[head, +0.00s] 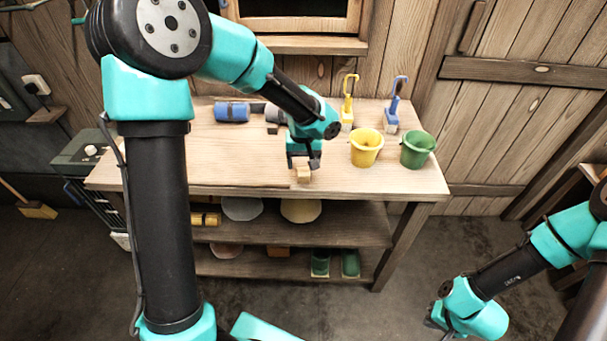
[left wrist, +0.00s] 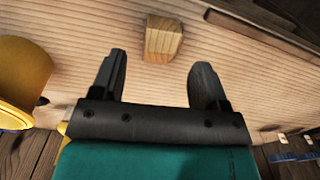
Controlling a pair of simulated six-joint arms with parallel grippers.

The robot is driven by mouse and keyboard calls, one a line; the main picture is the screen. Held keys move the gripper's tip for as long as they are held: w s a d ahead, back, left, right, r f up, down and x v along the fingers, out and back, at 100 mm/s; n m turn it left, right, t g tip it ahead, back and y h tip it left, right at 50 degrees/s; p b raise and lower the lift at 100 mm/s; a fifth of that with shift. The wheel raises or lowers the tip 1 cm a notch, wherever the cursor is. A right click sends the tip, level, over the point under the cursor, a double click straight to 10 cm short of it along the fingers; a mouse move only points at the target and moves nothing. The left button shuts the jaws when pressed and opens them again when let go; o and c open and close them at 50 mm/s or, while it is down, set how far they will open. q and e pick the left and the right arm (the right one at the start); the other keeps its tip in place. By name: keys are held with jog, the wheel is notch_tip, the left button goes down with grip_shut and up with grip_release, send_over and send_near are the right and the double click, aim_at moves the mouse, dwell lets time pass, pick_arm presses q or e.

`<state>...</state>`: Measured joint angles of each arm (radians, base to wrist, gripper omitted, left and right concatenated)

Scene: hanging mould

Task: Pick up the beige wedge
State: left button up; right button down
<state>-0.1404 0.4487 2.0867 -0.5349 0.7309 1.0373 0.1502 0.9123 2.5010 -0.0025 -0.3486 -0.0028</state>
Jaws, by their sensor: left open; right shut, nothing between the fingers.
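The beige wedge (head: 303,175) is a small wooden block on the table top, close to the front edge in the head view. It also shows in the left wrist view (left wrist: 163,38), beyond the fingertips and roughly in line with the gap between them. My left gripper (head: 304,163) is open and empty, just above and behind the wedge in the head view; its two dark fingers also show in the left wrist view (left wrist: 160,72). My right gripper (head: 434,318) is at the lower right, away from the table, and its fingers are mostly hidden.
The wooden table (head: 230,175) holds a yellow bucket (head: 366,148), a green bucket (head: 416,150), a blue cylinder (head: 231,112), a yellow-handled brush (head: 348,103) and a blue-handled brush (head: 393,105). The left front of the table top is clear. A shelf below carries bowls and boots.

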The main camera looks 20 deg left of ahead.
aim_at(304, 170)
pick_arm(q)
notch_tip(304, 170, down, 4)
jog(key=shift+f, duration=0.15)
dwell(0.5)
jog(key=c, duration=1)
jog(key=shift+r, duration=0.55)
notch_tip(304, 170, up, 3)
jog(key=shift+f, duration=0.2)
jog(key=s+d, duration=0.3)
jog(key=s, duration=0.4)
jog(key=s+d+r, duration=0.1)
jog(key=s+d, duration=0.2)
jog(key=s, duration=0.4)
jog(key=shift+s+d+r, duration=0.2)
jog(key=shift+s+d, duration=0.15)
jog(key=shift+d, duration=0.05)
